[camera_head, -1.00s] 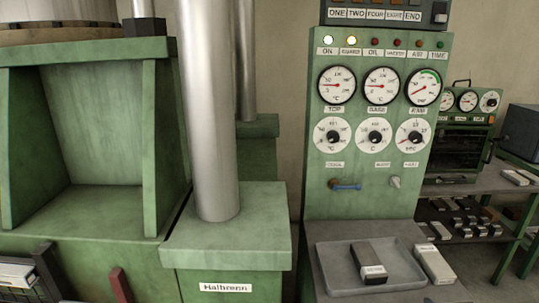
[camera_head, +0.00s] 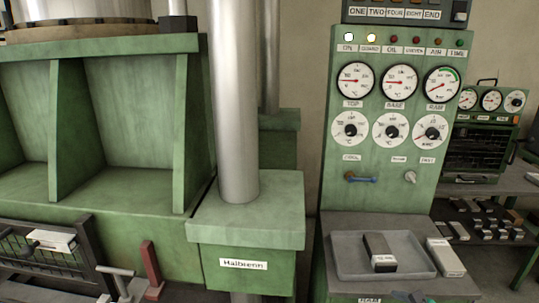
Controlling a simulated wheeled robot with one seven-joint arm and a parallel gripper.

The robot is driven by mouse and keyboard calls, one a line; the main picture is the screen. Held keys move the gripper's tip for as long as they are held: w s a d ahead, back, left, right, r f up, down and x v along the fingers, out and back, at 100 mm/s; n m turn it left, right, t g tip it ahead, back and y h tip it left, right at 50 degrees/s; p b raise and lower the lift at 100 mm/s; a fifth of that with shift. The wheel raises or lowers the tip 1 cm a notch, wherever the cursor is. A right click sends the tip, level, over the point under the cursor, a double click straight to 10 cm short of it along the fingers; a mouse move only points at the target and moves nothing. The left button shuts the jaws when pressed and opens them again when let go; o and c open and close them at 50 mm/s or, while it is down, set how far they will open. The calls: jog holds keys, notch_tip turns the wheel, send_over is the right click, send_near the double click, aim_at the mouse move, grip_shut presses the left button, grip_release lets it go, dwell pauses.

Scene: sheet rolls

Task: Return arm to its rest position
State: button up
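The view holds a large green press (camera_head: 100,195) on the left with a thick metal column (camera_head: 237,110) rising from a green block labelled "Halbrenn" (camera_head: 245,264).
A shallow grey tray (camera_head: 345,262) holds a dark block with a white label (camera_head: 380,252); a pale block (camera_head: 446,257) lies beside it. A wire guard (camera_head: 35,245), a grey T-handle (camera_head: 121,282) and a red lever (camera_head: 151,268) are at lower left. Shelves (camera_head: 500,190) stand at right.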

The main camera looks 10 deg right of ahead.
jog(key=a+r+n+g, duration=0.2)
jog(key=a+n+g, duration=0.1)
jog(key=a+n, duration=0.8)
jog(key=s+a+r+n+g+p, duration=0.1)
jog(key=a+r+n+g, duration=0.2)
jog(key=a+n, duration=0.8)
jog(key=n+g, duration=0.1)
jog(key=n, duration=0.5)
jog(key=shift+a, duration=0.4)
